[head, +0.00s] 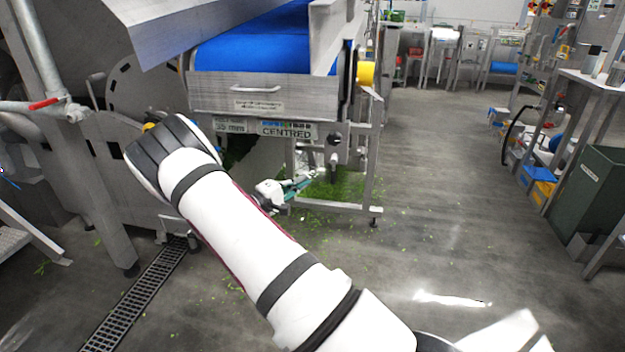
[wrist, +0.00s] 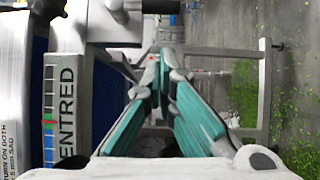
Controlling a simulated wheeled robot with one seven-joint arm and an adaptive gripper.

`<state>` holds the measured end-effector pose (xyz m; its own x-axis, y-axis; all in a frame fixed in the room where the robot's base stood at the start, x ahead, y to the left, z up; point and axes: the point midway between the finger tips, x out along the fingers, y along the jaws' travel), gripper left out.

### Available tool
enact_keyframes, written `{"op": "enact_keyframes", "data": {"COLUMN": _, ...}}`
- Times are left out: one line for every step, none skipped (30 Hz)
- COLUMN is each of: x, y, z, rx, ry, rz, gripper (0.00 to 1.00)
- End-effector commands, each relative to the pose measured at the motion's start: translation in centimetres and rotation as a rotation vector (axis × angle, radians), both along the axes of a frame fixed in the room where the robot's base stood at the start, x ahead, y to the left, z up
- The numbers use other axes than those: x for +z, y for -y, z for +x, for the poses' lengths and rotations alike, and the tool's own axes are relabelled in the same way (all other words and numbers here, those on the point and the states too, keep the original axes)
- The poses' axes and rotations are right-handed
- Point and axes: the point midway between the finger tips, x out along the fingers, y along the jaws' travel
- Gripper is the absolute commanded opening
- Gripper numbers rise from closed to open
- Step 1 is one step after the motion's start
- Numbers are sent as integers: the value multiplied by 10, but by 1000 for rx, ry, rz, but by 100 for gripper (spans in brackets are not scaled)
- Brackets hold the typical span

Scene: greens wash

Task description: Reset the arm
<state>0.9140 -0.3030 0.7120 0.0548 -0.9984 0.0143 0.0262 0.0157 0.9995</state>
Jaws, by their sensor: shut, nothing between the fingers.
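My gripper (head: 308,180) shows in the head view beyond my white forearm, low in front of the conveyor's metal frame. Its teal-padded fingers point away to the upper right. In the wrist view my gripper (wrist: 163,62) has its two fingers closing together at the tips, with nothing held between them. My arm reaches out from the lower right of the head view. Part of the gripper's wrist side is hidden behind the forearm.
A conveyor with a blue belt (head: 255,48) stands ahead; its "CENTRED" sign (head: 287,129) also appears in the wrist view (wrist: 68,110). A frame leg (head: 370,170) stands close right of the gripper. Green scraps (head: 335,190) litter the floor. Open floor (head: 440,190) lies right.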

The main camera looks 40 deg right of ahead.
Motion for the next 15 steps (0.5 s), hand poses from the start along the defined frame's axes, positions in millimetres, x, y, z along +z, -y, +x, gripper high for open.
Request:
{"op": "enact_keyframes", "data": {"x": 4, "y": -13, "z": 1, "rx": 4, "ry": 2, "rz": -1, "gripper": 0}}
{"op": "enact_keyframes", "data": {"x": 4, "y": -19, "z": 0, "rx": 3, "ry": 2, "rz": -2, "gripper": 0}}
{"op": "enact_keyframes", "data": {"x": 4, "y": -27, "z": 0, "rx": 4, "ry": 2, "rz": -2, "gripper": 0}}
{"op": "enact_keyframes", "data": {"x": 4, "y": -33, "z": -1, "rx": 4, "ry": 2, "rz": -1, "gripper": 0}}
{"op": "enact_keyframes", "data": {"x": 4, "y": -38, "z": -1, "rx": 3, "ry": 2, "rz": -1, "gripper": 0}}
{"op": "enact_keyframes", "data": {"x": 4, "y": -45, "z": -1, "rx": 4, "ry": 2, "rz": -2, "gripper": 0}}
{"op": "enact_keyframes", "data": {"x": 4, "y": -50, "z": -2, "rx": 3, "ry": 2, "rz": -2, "gripper": 0}}
{"op": "enact_keyframes", "data": {"x": 4, "y": -54, "z": -2, "rx": 2, "ry": 2, "rz": -2, "gripper": 0}}
{"op": "enact_keyframes", "data": {"x": 4, "y": -58, "z": -2, "rx": 3, "ry": 2, "rz": -3, "gripper": 0}}
{"op": "enact_keyframes", "data": {"x": 3, "y": -62, "z": -2, "rx": 3, "ry": 2, "rz": -2, "gripper": 0}}
{"op": "enact_keyframes", "data": {"x": 3, "y": -65, "z": -2, "rx": 3, "ry": 2, "rz": -2, "gripper": 0}}
{"op": "enact_keyframes", "data": {"x": 3, "y": -68, "z": -3, "rx": 2, "ry": 2, "rz": -2, "gripper": 0}}
{"op": "enact_keyframes", "data": {"x": 3, "y": -69, "z": -3, "rx": 2, "ry": 2, "rz": -1, "gripper": 0}}
{"op": "enact_keyframes", "data": {"x": 3, "y": -71, "z": -3, "rx": 1, "ry": 2, "rz": -2, "gripper": 0}}
{"op": "enact_keyframes", "data": {"x": 3, "y": -72, "z": -3, "rx": 1, "ry": 2, "rz": -2, "gripper": 0}}
